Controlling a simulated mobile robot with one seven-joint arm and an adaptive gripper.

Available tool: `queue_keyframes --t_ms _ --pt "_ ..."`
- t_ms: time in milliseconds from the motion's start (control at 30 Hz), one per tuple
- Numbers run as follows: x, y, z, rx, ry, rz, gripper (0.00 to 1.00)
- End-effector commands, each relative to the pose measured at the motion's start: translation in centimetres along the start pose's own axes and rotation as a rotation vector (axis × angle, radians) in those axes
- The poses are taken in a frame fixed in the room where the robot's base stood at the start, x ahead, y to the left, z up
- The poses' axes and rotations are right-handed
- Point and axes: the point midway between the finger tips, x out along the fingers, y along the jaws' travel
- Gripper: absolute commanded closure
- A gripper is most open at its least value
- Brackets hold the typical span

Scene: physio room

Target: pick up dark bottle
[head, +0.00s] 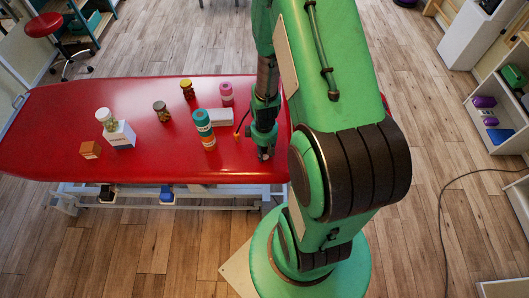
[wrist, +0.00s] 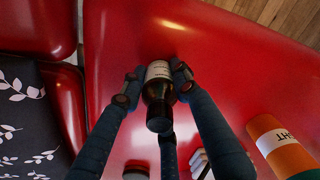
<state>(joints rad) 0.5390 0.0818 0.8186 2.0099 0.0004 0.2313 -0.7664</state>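The dark bottle (wrist: 158,105) has a dark cap and a pale label. In the wrist view it stands between the fingers of my gripper (wrist: 157,82), its cap end towards the camera. A fingertip presses against it on each side, and a third finger shows below it. In the head view my gripper (head: 265,150) is low over the right end of the red treatment table (head: 150,165). The bottle cannot be made out clearly there, behind or among the fingers.
A teal and orange bottle (head: 204,128) stands left of my gripper, with a white box (head: 220,117) and a pink bottle (head: 226,93) behind. The table's front and right edges are close to my gripper.

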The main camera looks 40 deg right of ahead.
Motion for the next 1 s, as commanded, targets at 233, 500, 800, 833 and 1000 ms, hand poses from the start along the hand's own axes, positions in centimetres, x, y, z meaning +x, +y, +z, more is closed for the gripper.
queue_keyframes --t_ms 233,500,800,833,1000 --pt "0.0 0.0 0.0 0.0 0.0 0.0 0.98" --pt "-1.3 0.0 -0.1 0.0 0.001 0.001 0.98" --pt "-3.9 -1.5 1.6 0.0 -0.002 -0.002 0.98" --pt "-3.9 -1.9 2.1 0.0 -0.001 -0.001 0.98" --pt "-4.3 -4.3 4.8 0.0 -0.001 -0.001 0.98"
